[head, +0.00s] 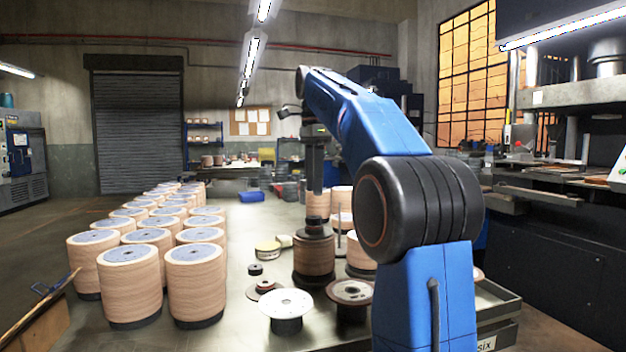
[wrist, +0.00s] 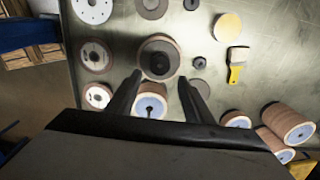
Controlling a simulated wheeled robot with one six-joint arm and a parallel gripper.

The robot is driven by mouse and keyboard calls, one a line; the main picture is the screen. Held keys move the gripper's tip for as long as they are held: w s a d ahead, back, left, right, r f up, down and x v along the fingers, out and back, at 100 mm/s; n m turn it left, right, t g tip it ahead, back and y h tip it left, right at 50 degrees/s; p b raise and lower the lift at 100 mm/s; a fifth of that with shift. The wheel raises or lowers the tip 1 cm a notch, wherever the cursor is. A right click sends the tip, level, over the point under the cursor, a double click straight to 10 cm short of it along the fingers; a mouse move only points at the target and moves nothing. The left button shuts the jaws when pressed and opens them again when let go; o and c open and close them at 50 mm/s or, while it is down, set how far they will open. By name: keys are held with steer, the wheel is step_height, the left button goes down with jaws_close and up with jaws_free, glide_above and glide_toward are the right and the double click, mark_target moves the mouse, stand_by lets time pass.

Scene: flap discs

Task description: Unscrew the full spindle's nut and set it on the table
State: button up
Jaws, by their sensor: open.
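The full spindle (head: 314,262) is a pale wood-coloured stack of discs on a dark base, with a dark round top (head: 314,230). In the wrist view its top is a brown ring (wrist: 158,43) with a dark round centre, which I take for the nut (wrist: 157,62). My gripper (head: 314,190) points straight down above this stack. In the wrist view my gripper (wrist: 160,80) is open, and its two fingers are apart with nothing between them. The spindle's centre lies just beyond the fingertips, roughly midway between them. Its thread cannot be made out.
A white-flanged spindle (head: 286,303) and a brown-topped spindle (head: 350,291) stand in front. Another wooden stack (wrist: 150,100) stands close beside the full one. A yellow brush (wrist: 237,62) and yellow round tin (wrist: 228,27) lie beyond. Bare table (head: 235,310) shows at left, beside rows of stacks.

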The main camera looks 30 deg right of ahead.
mark_target(314, 217)
steer(key=shift+f, duration=4)
steer(key=m, duration=0.3)
steer(key=shift+m, duration=0.4)
steer(key=m, duration=1.1)
